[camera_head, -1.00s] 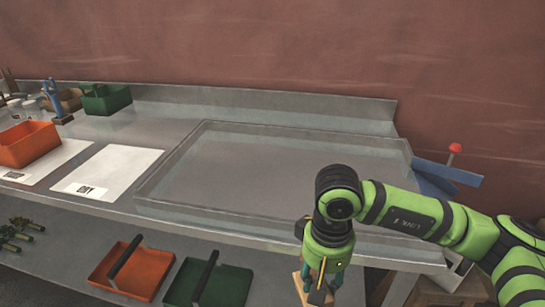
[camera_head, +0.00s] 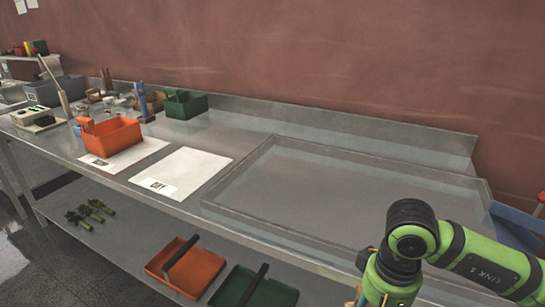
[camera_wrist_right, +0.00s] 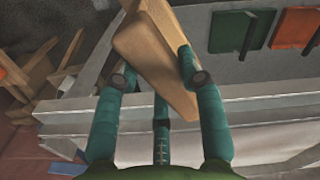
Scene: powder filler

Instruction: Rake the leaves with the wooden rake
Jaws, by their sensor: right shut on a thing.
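My right gripper (camera_wrist_right: 158,80) is shut on a pale wooden piece (camera_wrist_right: 152,40), seen close up in the right wrist view. Its fingers press on the piece from both sides, and its far end runs out of the picture. No tines show, so I cannot tell if it is the rake. In the head view my right arm is at the lower right, in front of the bench, with the gripper cut off by the bottom edge. Bunches of green plant matter (camera_head: 88,212) lie on the lower shelf at the left; I see no other leaves clearly. My left gripper is out of view.
A clear shallow tray (camera_head: 250,228) fills the right of the metal bench and looks empty. Left of it are a white sheet (camera_head: 185,170), an orange bin (camera_head: 112,138) and a green bin (camera_head: 185,105). Orange (camera_head: 183,270) and green (camera_head: 255,290) handled trays lie on the lower shelf.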

